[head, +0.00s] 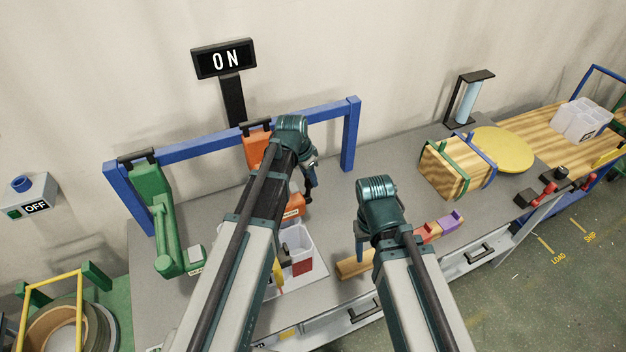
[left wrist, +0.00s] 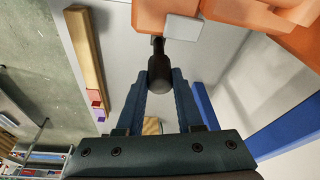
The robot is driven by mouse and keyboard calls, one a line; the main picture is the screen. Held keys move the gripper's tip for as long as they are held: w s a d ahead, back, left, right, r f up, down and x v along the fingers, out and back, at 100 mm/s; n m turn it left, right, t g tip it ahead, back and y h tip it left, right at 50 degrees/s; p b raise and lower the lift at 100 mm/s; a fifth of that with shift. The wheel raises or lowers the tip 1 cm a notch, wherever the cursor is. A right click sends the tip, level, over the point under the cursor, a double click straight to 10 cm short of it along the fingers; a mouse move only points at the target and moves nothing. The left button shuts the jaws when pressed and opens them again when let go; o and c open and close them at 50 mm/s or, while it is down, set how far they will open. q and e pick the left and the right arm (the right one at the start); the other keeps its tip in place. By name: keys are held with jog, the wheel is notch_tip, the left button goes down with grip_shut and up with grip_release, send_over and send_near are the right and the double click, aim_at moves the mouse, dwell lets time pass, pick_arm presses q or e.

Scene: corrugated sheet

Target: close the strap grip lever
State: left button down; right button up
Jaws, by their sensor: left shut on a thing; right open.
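An orange strap tool (head: 257,147) hangs on a blue frame, partly hidden behind my left arm; its lower orange part (head: 294,208) shows above the bench. In the left wrist view its orange body (left wrist: 235,12) fills the top, with a black lever knob (left wrist: 159,72) sticking out below. My left gripper (head: 308,184) is shut on this knob; its blue fingers (left wrist: 161,88) lie on either side of it. How far the lever stands from the body is hard to tell. My right gripper (head: 362,247) is open and empty, over the bench near a wooden bar.
A green strap tool (head: 152,205) hangs at the left of the blue frame (head: 350,140). A wooden bar (head: 356,268), a purple block (head: 450,221) and a strapped wooden crate (head: 452,170) are on the grey bench. A white bin (head: 300,241) stands below the orange tool. A sign (head: 224,59) reads ON.

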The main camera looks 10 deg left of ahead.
pick_arm(q)
jog(key=shift+s+a+f+t+h+b, duration=0.2)
jog(key=shift+s+a+t+h+b, duration=0.25)
jog(key=shift+s+a+h, duration=0.2)
jog(key=shift+s+a+f+t+h+b, duration=0.15)
jog(key=shift+s+a+t+h+b, duration=0.25)
jog(key=shift+a+h+b, duration=0.3)
jog(key=shift+s+a+f+t+h+b, duration=0.1)
jog(key=shift+s+a+t+h+b, duration=0.3)
jog(key=shift+b, duration=0.55)
jog(key=shift+s+a+f+t+h+b, duration=0.15)
jog(key=shift+a+t+h+b, duration=0.3)
jog(key=shift+h+b, duration=0.35)
jog(key=shift+r, duration=0.1)
jog(key=c, duration=0.5)
grip_release()
jog(key=shift+c, duration=0.2)
jog(key=shift+w, duration=0.1)
jog(key=shift+r, duration=0.15)
